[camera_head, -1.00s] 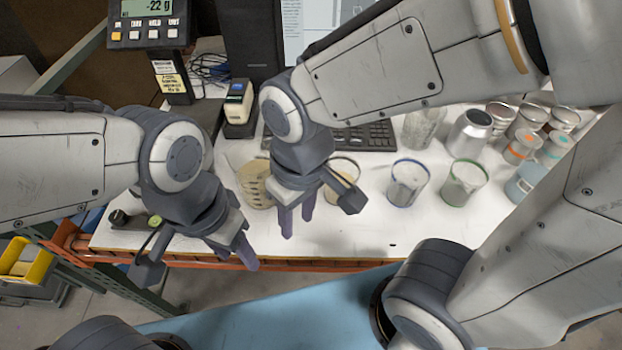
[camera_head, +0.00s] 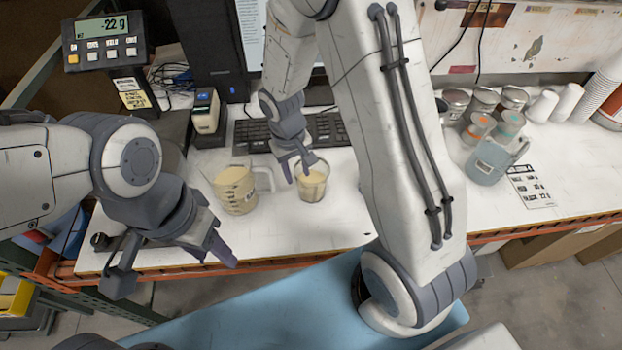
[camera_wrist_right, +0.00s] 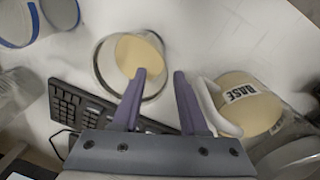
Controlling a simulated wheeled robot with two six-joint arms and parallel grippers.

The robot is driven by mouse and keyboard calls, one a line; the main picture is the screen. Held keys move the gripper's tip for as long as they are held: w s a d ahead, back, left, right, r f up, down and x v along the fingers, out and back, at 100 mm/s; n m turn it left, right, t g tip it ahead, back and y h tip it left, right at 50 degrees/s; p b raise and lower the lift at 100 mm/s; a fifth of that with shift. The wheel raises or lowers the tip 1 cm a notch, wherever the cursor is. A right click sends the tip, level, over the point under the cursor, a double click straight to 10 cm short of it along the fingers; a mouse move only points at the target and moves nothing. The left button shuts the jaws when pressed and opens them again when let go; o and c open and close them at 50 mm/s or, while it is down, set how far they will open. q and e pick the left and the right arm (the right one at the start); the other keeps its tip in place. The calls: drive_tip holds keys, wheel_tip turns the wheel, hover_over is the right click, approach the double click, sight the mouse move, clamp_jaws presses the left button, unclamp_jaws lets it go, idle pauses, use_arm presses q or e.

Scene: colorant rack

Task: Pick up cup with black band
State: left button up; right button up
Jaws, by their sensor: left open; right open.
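The cup that fits the black band, a clear cup with a thin dark rim and cream content (camera_head: 313,190), stands upright on the white table right of the handled measuring jug. It also shows in the right wrist view (camera_wrist_right: 108,62). My right gripper (camera_head: 297,168) is open and empty at the cup's rim. In the right wrist view its fingers (camera_wrist_right: 160,76) point toward the cup, the left finger overlapping its rim; contact cannot be told. My left gripper (camera_head: 218,254) is open and empty near the table's front edge, away from the cup.
A measuring jug (camera_head: 236,192) with cream content stands close left of the cup. The keyboard (camera_head: 325,130) lies behind. A blue-banded cup (camera_wrist_right: 16,28) shows in the right wrist view. Cans (camera_head: 484,98) and a blue-grey jug (camera_head: 488,160) stand further right.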

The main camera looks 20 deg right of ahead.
sight(298, 185)
drive_tip(key=f, duration=0.2)
drive_tip(key=s+f, duration=0.1)
drive_tip(key=shift+a+f+p, duration=0.1)
drive_tip(key=shift+f+p, duration=0.25)
drive_tip(key=shift+f, duration=0.5)
drive_tip(key=shift+w, duration=0.1)
clamp_jaws()
idle(0.6)
